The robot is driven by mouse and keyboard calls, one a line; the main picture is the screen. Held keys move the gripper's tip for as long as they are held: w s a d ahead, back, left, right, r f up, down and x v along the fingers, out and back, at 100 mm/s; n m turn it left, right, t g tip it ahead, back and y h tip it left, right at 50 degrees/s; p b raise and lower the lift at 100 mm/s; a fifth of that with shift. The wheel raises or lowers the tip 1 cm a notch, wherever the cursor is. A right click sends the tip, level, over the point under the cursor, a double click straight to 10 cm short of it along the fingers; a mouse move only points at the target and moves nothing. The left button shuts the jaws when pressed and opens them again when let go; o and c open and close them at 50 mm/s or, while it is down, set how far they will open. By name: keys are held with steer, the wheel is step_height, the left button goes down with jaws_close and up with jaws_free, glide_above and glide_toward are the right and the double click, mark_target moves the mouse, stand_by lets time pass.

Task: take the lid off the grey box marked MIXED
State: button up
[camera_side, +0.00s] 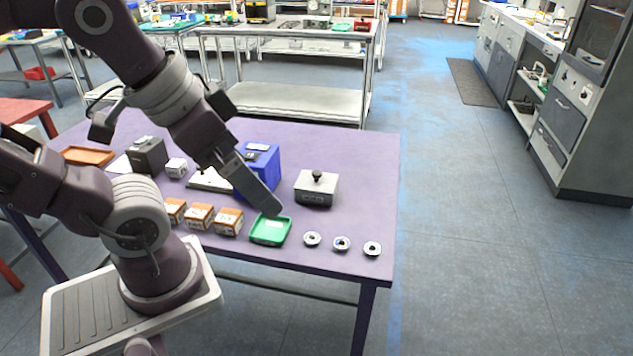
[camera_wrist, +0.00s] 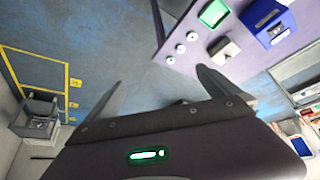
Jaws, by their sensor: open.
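A grey box (camera_side: 314,195) with a lighter lid and a black knob on top stands on the purple table, right of the blue box. Its lid sits on it, and any marking is too small to read. The box also shows small at the upper right of the wrist view (camera_wrist: 222,48). My gripper (camera_side: 270,208) points down to the right in the side view, in front of the blue box and left of the grey box, apart from it. In the wrist view its two fingers (camera_wrist: 162,82) are spread wide with nothing between them.
A blue box (camera_side: 262,162) and a green tray (camera_side: 270,231) are left of the grey box. Three small round pieces (camera_side: 342,243) lie near the front edge. Several orange-and-white cartons (camera_side: 199,215) stand left. The table's right back (camera_side: 365,160) is clear.

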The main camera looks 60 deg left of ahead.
steer(key=w+a+r+m+g, duration=0.1)
steer(key=w+a, duration=0.1)
steer(key=w, duration=0.4)
steer(key=w+a+r+m+g, duration=0.1)
steer(key=w+a, duration=0.2)
steer(key=w, duration=0.3)
steer(key=m+g, duration=0.4)
steer(key=m, duration=0.3)
glide_above(318, 172)
steer(key=f, duration=2.2)
steer(key=shift+w+d+f, duration=0.2)
steer(key=shift+d+f, duration=0.05)
steer(key=shift+f, duration=0.1)
steer(key=f, duration=0.6)
steer(key=shift+s+a+f, duration=0.15)
steer(key=shift+s+f, duration=0.1)
steer(key=shift+f, duration=0.45)
steer(key=c, duration=1.2)
